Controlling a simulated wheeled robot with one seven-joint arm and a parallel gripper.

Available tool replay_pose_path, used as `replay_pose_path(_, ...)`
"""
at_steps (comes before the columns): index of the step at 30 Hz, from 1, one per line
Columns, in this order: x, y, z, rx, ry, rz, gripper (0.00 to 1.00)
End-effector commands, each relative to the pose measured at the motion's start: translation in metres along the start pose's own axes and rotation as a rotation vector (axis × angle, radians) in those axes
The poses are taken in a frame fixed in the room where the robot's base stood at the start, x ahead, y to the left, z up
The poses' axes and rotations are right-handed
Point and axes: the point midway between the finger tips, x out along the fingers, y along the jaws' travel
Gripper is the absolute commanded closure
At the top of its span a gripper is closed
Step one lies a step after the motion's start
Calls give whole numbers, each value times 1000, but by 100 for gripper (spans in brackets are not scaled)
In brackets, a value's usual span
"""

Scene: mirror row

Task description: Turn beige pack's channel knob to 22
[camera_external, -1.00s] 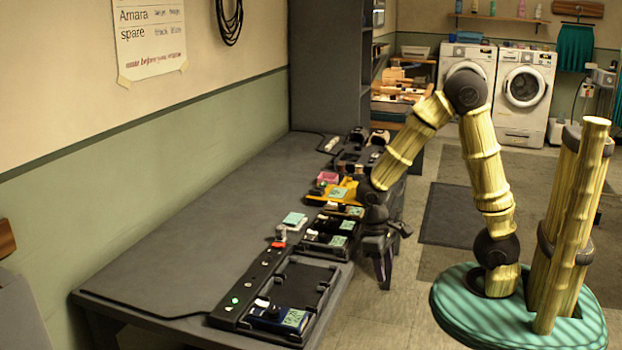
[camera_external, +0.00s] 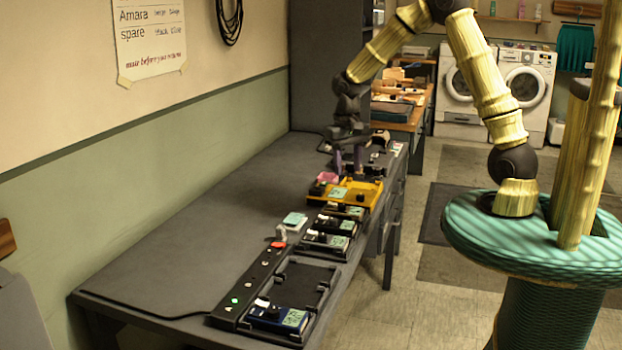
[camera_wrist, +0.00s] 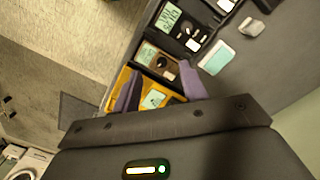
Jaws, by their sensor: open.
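The beige pack (camera_wrist: 152,65) shows in the wrist view as a small brownish-beige unit with a green screen (camera_wrist: 147,54) and a dark round channel knob (camera_wrist: 161,63). The number on its screen is too small to read. My gripper (camera_external: 349,170) is open and points down over the far part of the bench row, above the yellow holder (camera_external: 369,194). In the wrist view its two purple fingers (camera_wrist: 160,68) stand apart, with the yellow holder between them and the beige pack just beyond. Nothing is held.
Black packs with green screens (camera_wrist: 166,19) stand in the row beside the beige one. A pale green-topped item (camera_wrist: 216,57) lies on the bench. A blue pack (camera_external: 278,319) sits in the near dock, beside a strip with a green light (camera_external: 235,301). The wall side of the bench (camera_external: 190,240) is clear.

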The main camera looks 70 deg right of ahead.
Motion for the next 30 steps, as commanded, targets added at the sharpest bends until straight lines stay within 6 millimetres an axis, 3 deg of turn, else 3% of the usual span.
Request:
replay_pose_path(1,-24,4,-10,35,7,-9,57)
replay_pose_path(3,-38,7,-22,76,17,-18,57)
replay_pose_path(8,-50,12,-38,130,30,-31,57)
replay_pose_path(22,-43,12,-40,136,31,-31,57)
replay_pose_path(30,-7,11,-40,133,28,-30,57)
